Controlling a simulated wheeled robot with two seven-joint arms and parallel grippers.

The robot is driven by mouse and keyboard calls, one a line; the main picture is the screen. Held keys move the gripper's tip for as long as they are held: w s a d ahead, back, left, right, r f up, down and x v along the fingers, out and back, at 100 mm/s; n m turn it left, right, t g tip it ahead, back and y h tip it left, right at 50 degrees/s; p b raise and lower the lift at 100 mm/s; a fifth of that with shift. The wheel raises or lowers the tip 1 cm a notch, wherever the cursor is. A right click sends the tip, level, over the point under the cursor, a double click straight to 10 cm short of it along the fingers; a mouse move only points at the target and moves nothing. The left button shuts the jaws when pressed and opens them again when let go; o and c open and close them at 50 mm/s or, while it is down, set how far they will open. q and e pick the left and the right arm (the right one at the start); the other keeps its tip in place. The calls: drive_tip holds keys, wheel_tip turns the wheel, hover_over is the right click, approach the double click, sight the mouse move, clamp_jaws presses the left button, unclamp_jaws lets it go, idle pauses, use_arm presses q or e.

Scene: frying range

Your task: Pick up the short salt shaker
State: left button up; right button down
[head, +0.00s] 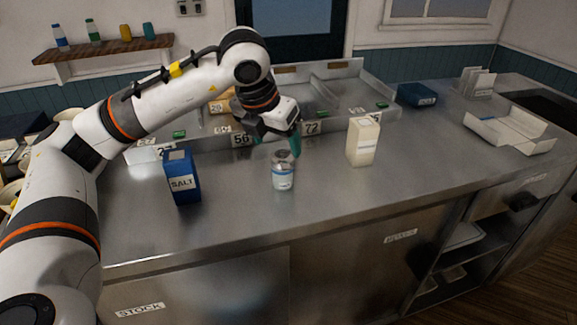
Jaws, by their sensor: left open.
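The short salt shaker (283,173) stands upright on the metal counter, near the middle. It is a small clear or whitish cylinder with a blue-banded label and a grey top. My left gripper (285,146) is open, just above and behind the shaker's top. One greenish finger shows beside the top on the right; the other finger is hard to make out. I cannot tell whether the fingers touch the shaker. My right gripper is not in view.
A blue salt box (183,177) stands left of the shaker and a cream carton (363,142) stands to the right. Numbered dividers run behind. A blue box (417,95) and a white tray (510,132) lie farther right. The counter's front strip is clear.

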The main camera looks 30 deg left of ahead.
sight(282, 156)
use_arm(q)
drive_tip(key=x, duration=0.4)
drive_tip(key=shift+s, duration=0.15)
drive_tip(key=shift+w+f, duration=0.2)
drive_tip(key=shift+f, duration=0.15)
drive_tip(key=shift+w+f+p, duration=0.15)
drive_tip(key=shift+f+p, duration=0.05)
drive_tip(key=shift+p, duration=0.15)
drive_tip(key=x, duration=0.2)
drive_tip(key=p+x, duration=0.1)
drive_tip(key=x, duration=0.1)
drive_tip(key=shift+a+f, duration=0.2)
drive_tip(key=shift+a, duration=0.05)
drive_tip(key=shift+w+f, duration=0.1)
drive_tip(key=shift+f, duration=0.1)
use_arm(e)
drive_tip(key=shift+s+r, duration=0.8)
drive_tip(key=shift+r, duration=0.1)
use_arm(q)
drive_tip(key=shift+c, duration=0.9)
drive_tip(key=shift+r, duration=0.1)
drive_tip(key=c, duration=1)
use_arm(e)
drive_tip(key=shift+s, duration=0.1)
